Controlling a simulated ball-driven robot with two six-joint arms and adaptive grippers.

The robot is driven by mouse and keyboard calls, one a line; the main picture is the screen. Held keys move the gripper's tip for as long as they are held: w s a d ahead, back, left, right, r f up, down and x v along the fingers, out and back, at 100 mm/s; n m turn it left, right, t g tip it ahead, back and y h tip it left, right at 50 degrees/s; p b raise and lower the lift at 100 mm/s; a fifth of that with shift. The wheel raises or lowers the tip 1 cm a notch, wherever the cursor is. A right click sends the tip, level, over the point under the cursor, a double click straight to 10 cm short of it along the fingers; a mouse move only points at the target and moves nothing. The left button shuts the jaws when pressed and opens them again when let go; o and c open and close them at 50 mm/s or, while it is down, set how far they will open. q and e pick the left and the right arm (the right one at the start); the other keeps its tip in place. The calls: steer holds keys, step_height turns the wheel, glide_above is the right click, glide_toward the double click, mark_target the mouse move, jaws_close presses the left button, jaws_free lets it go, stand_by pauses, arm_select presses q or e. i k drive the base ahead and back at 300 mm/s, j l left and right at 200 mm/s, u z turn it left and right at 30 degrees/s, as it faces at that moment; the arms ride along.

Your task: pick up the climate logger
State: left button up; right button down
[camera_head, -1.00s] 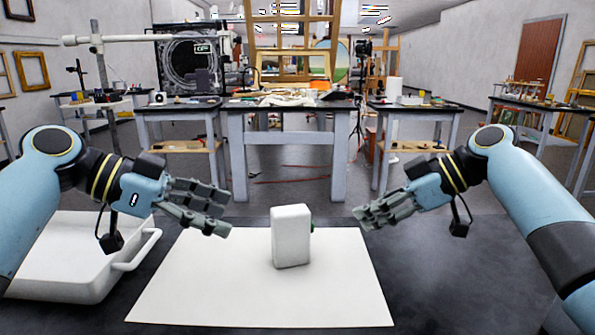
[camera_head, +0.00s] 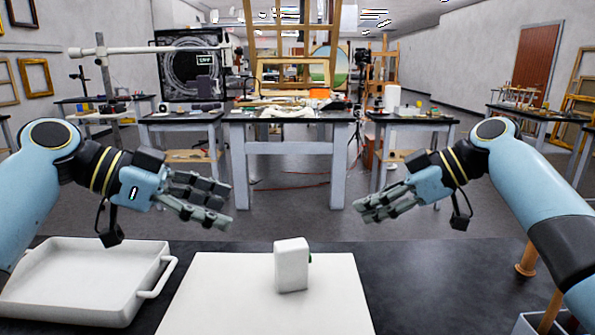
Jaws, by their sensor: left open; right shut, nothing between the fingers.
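The climate logger, which I take to be the white upright box (camera_head: 291,266) with a small green part on its right side, stands on a white sheet (camera_head: 220,290) on the dark table. My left gripper (camera_head: 226,205) is open and empty, above and to the left of the box. My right gripper (camera_head: 360,212) is shut and empty, above and to the right of it. Neither gripper touches the box.
A white tray (camera_head: 70,312) with a handle lies on the table at the left. The dark table (camera_head: 430,290) is clear to the right of the sheet. Cluttered workbenches (camera_head: 285,117) and easels stand farther back.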

mark_target(292, 255)
steer(key=k, duration=1.4)
